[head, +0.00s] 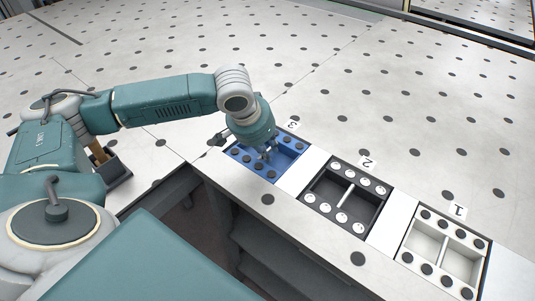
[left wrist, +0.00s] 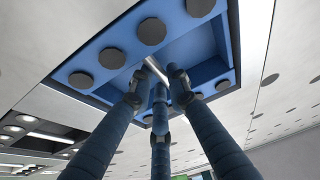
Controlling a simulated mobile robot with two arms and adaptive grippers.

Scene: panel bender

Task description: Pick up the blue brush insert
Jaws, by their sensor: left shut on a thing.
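The blue brush insert (head: 288,152) sits at the slot marked 3 on the white perforated table, left of the other inserts. It is a blue tray with dark round brushes along its two long sides and a light bar across its middle. My left gripper (head: 267,153) is over its middle, pointing down. In the left wrist view the fingers of my left gripper (left wrist: 160,85) close around the light bar of the blue insert (left wrist: 115,36). I cannot tell whether the insert is lifted from its slot. My right gripper is not in view.
A black insert with white brushes (head: 328,202) lies at label 2 (head: 367,162). A white insert with dark brushes (head: 428,241) lies at label 1 (head: 457,211). The table's front edge has a dark opening below it. The table behind is clear.

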